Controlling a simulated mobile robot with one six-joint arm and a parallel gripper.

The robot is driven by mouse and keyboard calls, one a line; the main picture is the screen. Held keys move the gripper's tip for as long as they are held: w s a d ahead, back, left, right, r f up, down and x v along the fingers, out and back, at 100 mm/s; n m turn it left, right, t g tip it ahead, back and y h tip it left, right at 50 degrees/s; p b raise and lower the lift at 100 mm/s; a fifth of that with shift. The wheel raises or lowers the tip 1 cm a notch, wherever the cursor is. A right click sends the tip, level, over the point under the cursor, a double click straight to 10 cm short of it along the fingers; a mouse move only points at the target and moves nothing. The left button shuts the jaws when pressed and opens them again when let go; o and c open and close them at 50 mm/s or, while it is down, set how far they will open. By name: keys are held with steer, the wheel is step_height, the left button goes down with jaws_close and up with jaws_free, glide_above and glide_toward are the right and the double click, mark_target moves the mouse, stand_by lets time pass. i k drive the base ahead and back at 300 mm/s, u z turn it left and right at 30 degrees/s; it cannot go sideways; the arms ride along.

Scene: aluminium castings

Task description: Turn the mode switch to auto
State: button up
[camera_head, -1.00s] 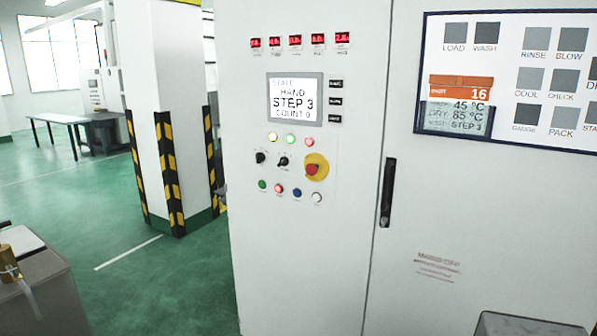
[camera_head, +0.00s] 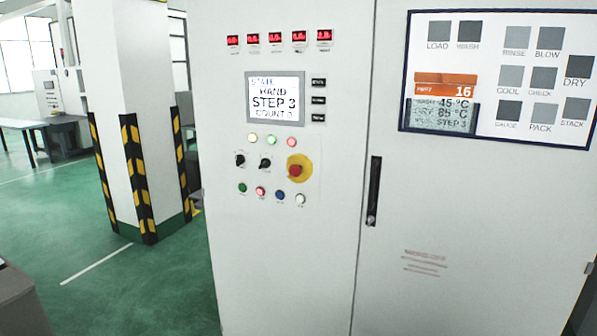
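A white control cabinet (camera_head: 290,255) fills the middle of the head view. Its screen (camera_head: 275,99) reads "HAND", "STEP 3" and "COUNT 0". Below it are two black rotary switches, a left one (camera_head: 240,160) and a right one (camera_head: 265,163). Their labels are too small to read, so I cannot tell which is the mode switch. A red emergency button (camera_head: 296,170) on a yellow base sits to their right. My gripper is not in view.
Lamps show above the switches and coloured buttons (camera_head: 260,191) below. A black door handle (camera_head: 373,190) and a status board (camera_head: 498,80) are to the right. A striped pillar (camera_head: 137,170) stands left of the cabinet, with open green floor (camera_head: 110,285) around it.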

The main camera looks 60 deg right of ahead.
mark_target(240, 159)
steer(key=u, duration=0.1)
steer(key=k, duration=0.15)
steer(key=z, duration=1.75)
steer(key=k, duration=0.9)
steer(key=u, duration=0.15)
steer(key=i, duration=0.75)
